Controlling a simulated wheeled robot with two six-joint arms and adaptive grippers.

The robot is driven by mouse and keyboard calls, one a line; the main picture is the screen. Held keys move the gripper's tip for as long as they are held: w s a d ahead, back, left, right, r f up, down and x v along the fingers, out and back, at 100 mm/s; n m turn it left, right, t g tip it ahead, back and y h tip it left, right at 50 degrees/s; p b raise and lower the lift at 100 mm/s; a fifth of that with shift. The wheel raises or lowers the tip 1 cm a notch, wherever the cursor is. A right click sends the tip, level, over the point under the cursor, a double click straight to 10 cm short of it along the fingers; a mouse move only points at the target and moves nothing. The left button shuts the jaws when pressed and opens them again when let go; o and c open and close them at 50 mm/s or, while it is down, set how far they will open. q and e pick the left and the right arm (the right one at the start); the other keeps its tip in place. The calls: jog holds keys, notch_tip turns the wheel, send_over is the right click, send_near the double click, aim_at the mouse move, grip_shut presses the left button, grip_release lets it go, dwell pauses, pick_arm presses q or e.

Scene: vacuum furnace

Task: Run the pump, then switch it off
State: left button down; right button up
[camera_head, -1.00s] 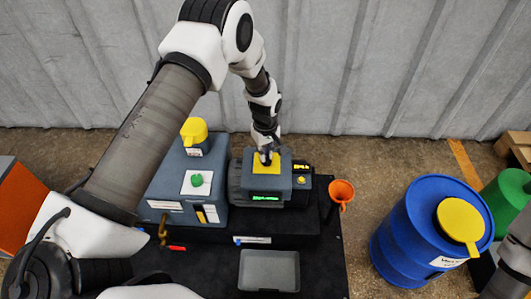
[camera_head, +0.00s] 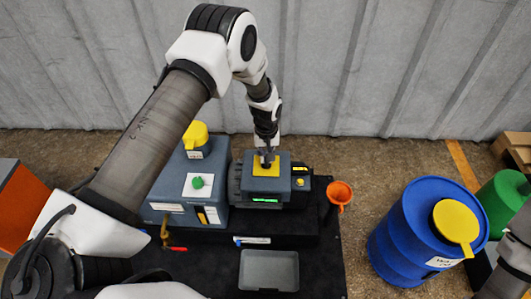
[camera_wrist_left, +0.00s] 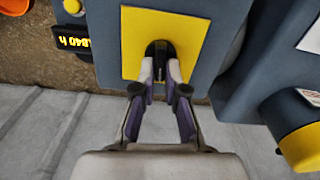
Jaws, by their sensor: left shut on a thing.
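The pump, a blue-grey unit (camera_head: 243,183), stands on the black bench top, with a yellow square plate (camera_head: 264,171) on top and a lit green strip display (camera_head: 265,200) on its front. In the left wrist view a black switch knob (camera_wrist_left: 159,49) sits on the yellow plate (camera_wrist_left: 188,30). My left gripper (camera_head: 267,158) reaches down from above onto that plate. In the wrist view its fingers (camera_wrist_left: 160,74) are shut on the knob from both sides and partly hide it. My right gripper is out of view.
Left of the pump is a grey-blue box with a green knob (camera_head: 197,182) and a yellow-capped part (camera_head: 195,134). An orange funnel (camera_head: 340,192) stands at right, a grey tray (camera_head: 269,271) in front. A blue drum (camera_head: 392,245) stands on the floor; an hour display (camera_wrist_left: 73,42) shows beside the plate.

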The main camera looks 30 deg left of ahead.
pick_arm(q)
jog(key=m+p, duration=0.1)
jog(key=m, duration=0.2)
jog(key=shift+d+m, duration=0.15)
jog(key=shift+m, duration=0.15)
jog(key=shift+d+m, duration=0.15)
jog(key=shift+m, duration=1.65)
jog(key=c, duration=1.2)
grip_release()
notch_tip(320, 180, up, 12)
jog(key=shift+f, duration=0.1)
